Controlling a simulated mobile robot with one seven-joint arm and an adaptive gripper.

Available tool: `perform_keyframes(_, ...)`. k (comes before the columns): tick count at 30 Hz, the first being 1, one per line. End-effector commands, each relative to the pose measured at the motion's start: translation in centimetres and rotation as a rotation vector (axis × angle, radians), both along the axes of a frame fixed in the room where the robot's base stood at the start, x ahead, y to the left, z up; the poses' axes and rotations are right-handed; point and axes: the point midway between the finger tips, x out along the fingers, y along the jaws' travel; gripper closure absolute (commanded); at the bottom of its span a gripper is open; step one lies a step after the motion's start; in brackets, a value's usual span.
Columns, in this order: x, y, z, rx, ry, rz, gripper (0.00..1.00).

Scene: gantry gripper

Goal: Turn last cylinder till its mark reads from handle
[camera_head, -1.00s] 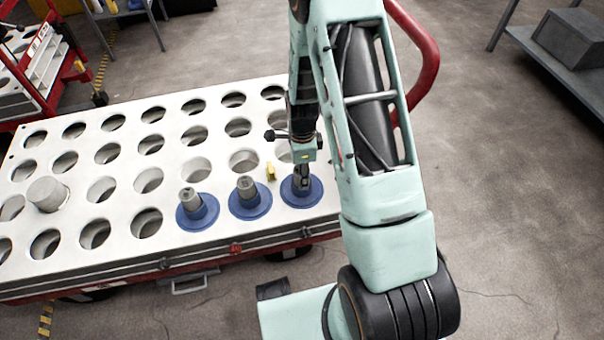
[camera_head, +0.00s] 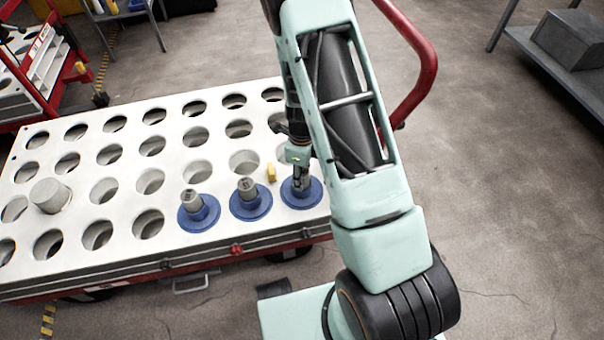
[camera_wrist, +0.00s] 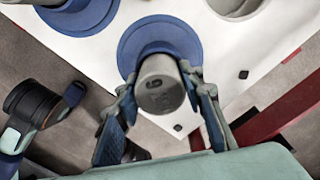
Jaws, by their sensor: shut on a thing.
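The last cylinder (camera_wrist: 162,78) is grey with a blue flange (camera_wrist: 180,38) and stands at the right end of the front row. My gripper (camera_head: 301,181) comes down on it from above and is shut on it. In the head view my gripper hides most of this cylinder, and its blue flange shows around the fingers. In the wrist view the fingers lie on both sides of it, and its top face shows dark marks too small to read surely. Two like cylinders, one in the middle (camera_head: 247,187) and one at left (camera_head: 190,199), stand in their blue flanges. The red curved handle (camera_head: 431,70) is at the cart's right end.
The white cart top (camera_head: 75,256) has rows of round holes, mostly empty. A plain grey cylinder (camera_head: 49,195) stands at the left. A small yellow piece (camera_head: 271,172) is close to my gripper. A grey shelf (camera_head: 560,65) stands at far right.

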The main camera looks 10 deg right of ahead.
Motion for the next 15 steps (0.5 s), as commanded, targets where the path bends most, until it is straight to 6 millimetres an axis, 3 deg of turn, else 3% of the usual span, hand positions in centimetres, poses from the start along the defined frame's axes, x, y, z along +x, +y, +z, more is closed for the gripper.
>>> perform_keyframes(11,0.03,-0.04,0.09,-0.001,-0.001,-0.052,1.00)
perform_keyframes(15,0.00,-0.01,0.29,-0.001,0.000,-0.157,1.00)
